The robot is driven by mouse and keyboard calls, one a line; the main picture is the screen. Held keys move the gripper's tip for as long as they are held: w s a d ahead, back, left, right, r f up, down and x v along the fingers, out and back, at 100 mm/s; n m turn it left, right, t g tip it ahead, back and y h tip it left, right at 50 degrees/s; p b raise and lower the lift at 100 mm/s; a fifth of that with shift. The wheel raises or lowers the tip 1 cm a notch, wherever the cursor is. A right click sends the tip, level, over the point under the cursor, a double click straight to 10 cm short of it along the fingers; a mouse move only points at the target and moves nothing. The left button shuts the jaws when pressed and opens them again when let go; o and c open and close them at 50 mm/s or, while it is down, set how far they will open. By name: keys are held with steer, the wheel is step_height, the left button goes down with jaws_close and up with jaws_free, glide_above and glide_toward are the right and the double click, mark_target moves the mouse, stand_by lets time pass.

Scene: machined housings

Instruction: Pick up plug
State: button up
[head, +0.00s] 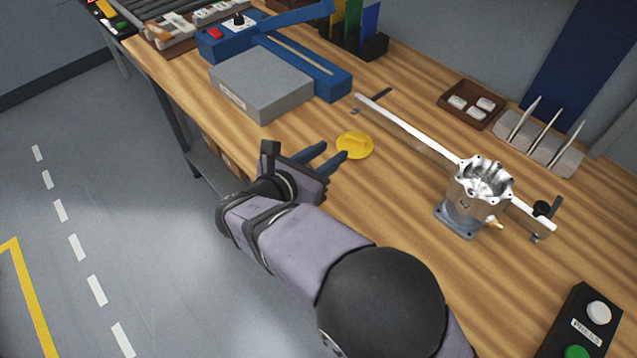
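A round yellow plug (355,145) with a small raised grip on top lies on the wooden bench. My gripper (334,151) is to the left of the plug, its two dark blue fingers pointing towards it. The fingers are apart with nothing seen between them. The nearer fingertip is close to the plug's left edge; I cannot tell whether it touches. A silver machined housing (480,190) stands upright to the right on a grey base, with a small brass fitting (493,222) low on its side.
A metal rail (410,128) runs behind the plug to the housing. A grey box (262,84) and blue lever device (315,70) stand at the back left. A brown tray (470,104) and spiked rack (540,143) are at the back right. A button box (583,325) is front right.

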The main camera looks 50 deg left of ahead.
steer(key=y+b, duration=0.1)
steer(key=b, duration=0.1)
glide_toward(308, 165)
steer(key=w, duration=0.2)
steer(key=w+f, duration=0.1)
steer(key=shift+a+n+g, duration=0.3)
steer(key=shift+g, duration=0.1)
steer(key=shift+p+x, duration=0.6)
steer(key=shift+x, duration=0.7)
steer(key=shift+a+p+x, duration=0.1)
steer(key=shift+p+x, duration=0.25)
steer(key=shift+x, duration=0.9)
steer(key=shift+a+p+x, duration=0.15)
steer(key=shift+p+x, duration=0.15)
steer(key=shift+x, duration=0.9)
steer(key=shift+r, duration=0.1)
jaws_close()
